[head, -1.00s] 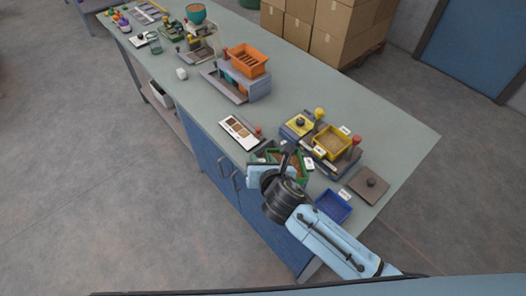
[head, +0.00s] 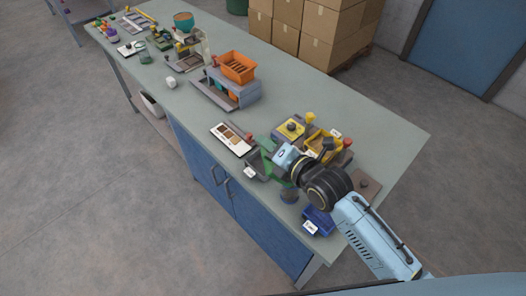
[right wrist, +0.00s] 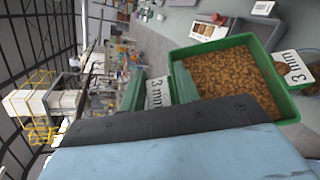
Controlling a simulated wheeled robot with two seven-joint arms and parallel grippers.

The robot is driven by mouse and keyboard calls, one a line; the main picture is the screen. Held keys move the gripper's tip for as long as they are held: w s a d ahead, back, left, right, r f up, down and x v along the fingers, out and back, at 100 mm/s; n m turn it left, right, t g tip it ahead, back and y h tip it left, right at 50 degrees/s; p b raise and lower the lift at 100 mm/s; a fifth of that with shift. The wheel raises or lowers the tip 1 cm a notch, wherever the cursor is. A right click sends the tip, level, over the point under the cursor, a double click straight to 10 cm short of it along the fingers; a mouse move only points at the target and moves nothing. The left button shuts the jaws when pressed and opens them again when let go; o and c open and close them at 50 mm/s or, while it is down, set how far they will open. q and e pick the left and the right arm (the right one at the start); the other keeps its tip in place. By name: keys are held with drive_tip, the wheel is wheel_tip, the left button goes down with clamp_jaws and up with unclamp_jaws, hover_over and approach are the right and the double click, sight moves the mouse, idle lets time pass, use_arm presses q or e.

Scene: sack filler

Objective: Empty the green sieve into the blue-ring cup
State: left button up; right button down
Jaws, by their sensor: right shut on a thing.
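My right gripper (head: 273,155) is shut on the green sieve (head: 264,142) and holds it over the near side of the bench. The sieve looks tilted in the head view; I cannot tell how steeply. In the right wrist view, the gripper (right wrist: 172,92) is at the near end of the sieve (right wrist: 196,47), beside a "3 mm" tag. Brown granules (right wrist: 228,78) fill much of the sieve. A small dark round cup (head: 289,194) stands near the front edge, just below the gripper; its ring colour is too small to make out. My left gripper is out of view.
A blue tray (head: 318,222) lies near the bench's right end. A yellow tray (head: 322,141) and red and yellow knobs stand behind my right arm. A white sample card (head: 230,139) lies to the left. An orange tray (head: 238,67) sits on a grey stand (head: 247,91).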

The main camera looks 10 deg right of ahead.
drive_tip(key=shift+w+d+r+m+y+b, duration=0.1)
drive_tip(key=shift+d+m+y+b, duration=0.2)
drive_tip(key=shift+d+y+b, duration=0.1)
drive_tip(key=d+m+y+b, duration=0.1)
drive_tip(key=d+b, duration=0.1)
drive_tip(key=b, duration=0.2)
drive_tip(key=d+m+t+b, duration=0.1)
drive_tip(key=d+m+b, duration=0.1)
drive_tip(key=b, duration=0.2)
drive_tip(key=d+m+t+y+b, duration=0.1)
drive_tip(key=m+b, duration=0.1)
drive_tip(key=b, duration=0.2)
drive_tip(key=shift+w+d+y, duration=0.25)
drive_tip(key=shift+d+y, duration=0.05)
drive_tip(key=shift+d, duration=0.1)
drive_tip(key=d+f+m+t+b, duration=0.3)
drive_tip(key=d+m+b, duration=0.3)
drive_tip(key=b, duration=0.6)
drive_tip(key=shift+w+d+m+t, duration=0.35)
drive_tip(key=shift+m+t, duration=0.25)
drive_tip(key=shift+m, duration=0.6)
drive_tip(key=shift+r, duration=0.1)
